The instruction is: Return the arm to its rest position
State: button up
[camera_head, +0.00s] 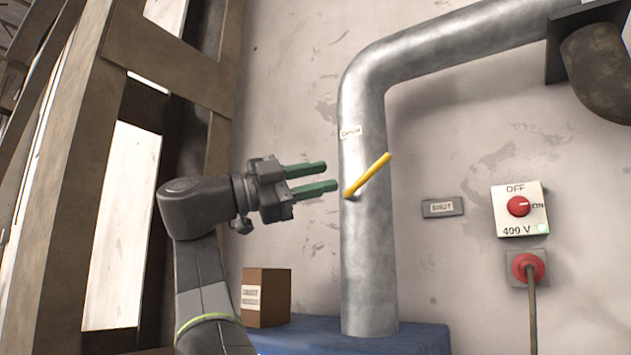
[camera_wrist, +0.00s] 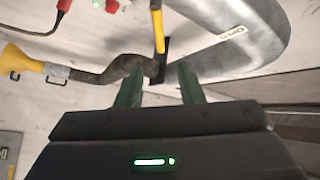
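My gripper (camera_head: 331,176) is in the middle of the head view, left of the grey vertical pipe (camera_head: 366,260). Its two green fingers are apart, with nothing held between them. They point toward the pipe and the yellow lever (camera_head: 368,175), which slants up to the right across the pipe. In the wrist view my gripper (camera_wrist: 158,88) also shows spread fingers. The yellow lever (camera_wrist: 157,27) is ahead of the gap there, and the fingers look clear of it. My arm is raised and bent.
A brown box (camera_head: 276,298) stands on a blue surface (camera_head: 420,340) below my gripper. Wooden beams (camera_head: 165,60) stand close on the left. A SHUT sign (camera_head: 442,207), a 400 V switch (camera_head: 519,206) and a red plug (camera_head: 527,267) are on the wall at right.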

aim_at(373, 166)
dwell(0.5)
jog(key=p+x, duration=0.4)
jog(key=x, duration=1)
jog(key=shift+a+f, duration=0.1)
jog(key=shift+a, duration=0.05)
